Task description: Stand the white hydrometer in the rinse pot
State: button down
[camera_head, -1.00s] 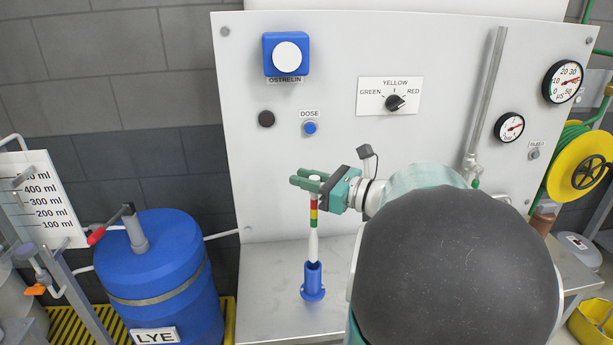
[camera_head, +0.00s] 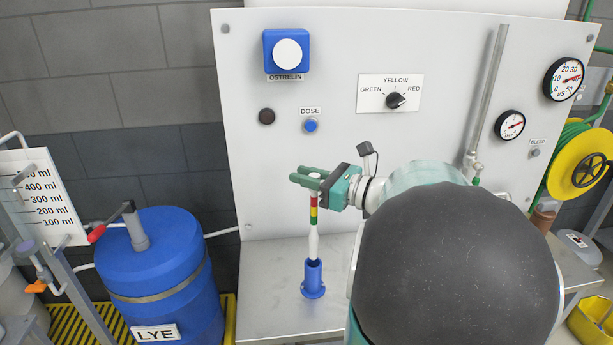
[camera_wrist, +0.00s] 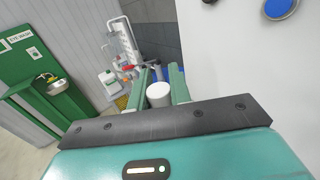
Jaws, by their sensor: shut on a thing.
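The white hydrometer (camera_head: 314,244) stands upright, with red, yellow and green bands on its upper part. My gripper (camera_head: 305,177) is shut around its top from the right. The white top of the hydrometer (camera_wrist: 159,94) shows between the two green fingers in the wrist view. Its lower end meets the mouth of a slim blue tubular pot (camera_head: 313,280) on the bench. The tip is hidden, so I cannot tell how deep it sits. The pot has no readable label, so I cannot tell whether it is the rinse pot.
The metal bench (camera_head: 265,290) is clear left of the pot. A white panel (camera_head: 350,140) with knobs and gauges rises close behind. A blue LYE drum (camera_head: 155,265) stands left of the bench. A yellow hose reel (camera_head: 580,172) is at the right.

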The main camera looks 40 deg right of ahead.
notch_tip(320, 180, down, 11)
dwell(4.6)
jog(key=shift+r, duration=0.15)
dwell(0.7)
jog(key=c, duration=1.2)
grip_release()
jog(key=v, duration=1.3)
jog(key=shift+s, duration=0.4)
